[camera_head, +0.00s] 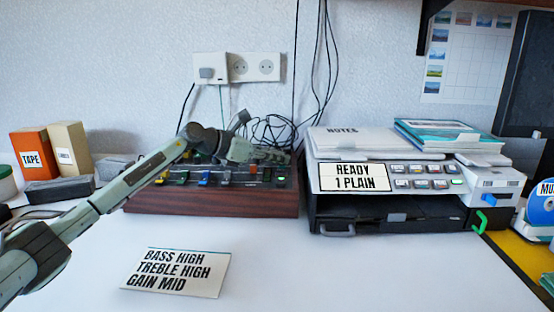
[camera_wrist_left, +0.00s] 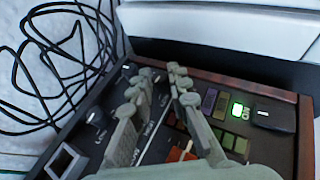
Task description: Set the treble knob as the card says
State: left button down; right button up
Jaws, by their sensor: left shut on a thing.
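The white card (camera_head: 175,272) lies on the table in front and reads BASS HIGH, TREBLE HIGH, GAIN MID. The mixer (camera_head: 215,202) has a dark top with coloured sliders and a wooden front. My left gripper (camera_head: 268,157) is down at the right part of its panel. In the left wrist view my left gripper (camera_wrist_left: 160,78) is shut on a small knob, mostly hidden by the fingers. I cannot read which knob it is or where it points. Another black knob (camera_wrist_left: 97,119) stands to the left of the fingers. My right gripper is not in view.
A lit green button (camera_wrist_left: 238,112) and a black block (camera_wrist_left: 268,116) are on the panel right of the fingers. Black cables (camera_head: 270,132) coil behind the mixer. A printer (camera_head: 385,212) stands close to its right. The front table is clear around the card.

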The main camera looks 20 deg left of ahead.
pick_arm(q)
jog(key=shift+f, duration=0.1)
jog(key=c, duration=1.7)
grip_release()
jog(key=shift+a, duration=0.1)
jog(key=v, duration=1.2)
